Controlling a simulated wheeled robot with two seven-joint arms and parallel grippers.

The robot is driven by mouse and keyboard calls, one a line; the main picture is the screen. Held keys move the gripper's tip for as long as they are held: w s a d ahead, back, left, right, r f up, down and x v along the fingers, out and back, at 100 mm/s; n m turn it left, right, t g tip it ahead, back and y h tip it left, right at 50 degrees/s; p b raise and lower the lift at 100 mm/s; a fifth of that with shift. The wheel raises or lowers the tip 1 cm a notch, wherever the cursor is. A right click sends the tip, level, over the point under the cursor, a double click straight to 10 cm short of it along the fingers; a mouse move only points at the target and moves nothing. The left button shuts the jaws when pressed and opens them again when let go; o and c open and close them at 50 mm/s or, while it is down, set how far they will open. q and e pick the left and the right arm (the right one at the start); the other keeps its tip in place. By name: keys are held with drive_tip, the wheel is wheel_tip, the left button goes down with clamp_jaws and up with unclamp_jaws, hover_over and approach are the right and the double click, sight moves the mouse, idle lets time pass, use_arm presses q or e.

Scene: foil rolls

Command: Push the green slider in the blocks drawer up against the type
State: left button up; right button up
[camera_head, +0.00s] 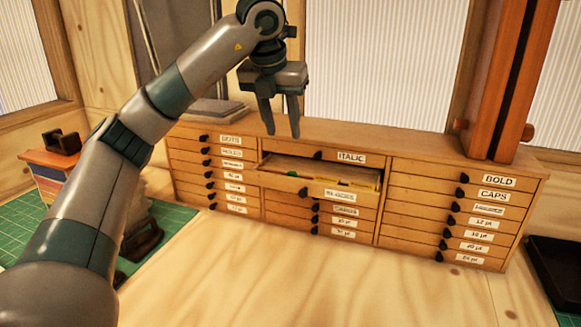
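The blocks drawer (288,184) is pulled partly open in the middle column of the wooden cabinet, below the drawer labelled ITALIC (341,156). My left gripper (283,132) hangs fingers down above the cabinet's top front edge, up and left of the green bit. Its two fingers are apart with nothing between them. My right gripper is not in view.
The wooden cabinet (225,122) has closed labelled drawers in three columns with dark knobs. A reddish-brown wooden post (492,85) stands on its right end. Green mats, a small box (55,170) and a dark tray (556,275) lie at the sides. The tabletop (270,270) in front is clear.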

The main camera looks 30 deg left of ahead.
sight(291, 172)
use_arm(q)
drive_tip(key=p+x, duration=0.3)
drive_tip(key=x, duration=1.1)
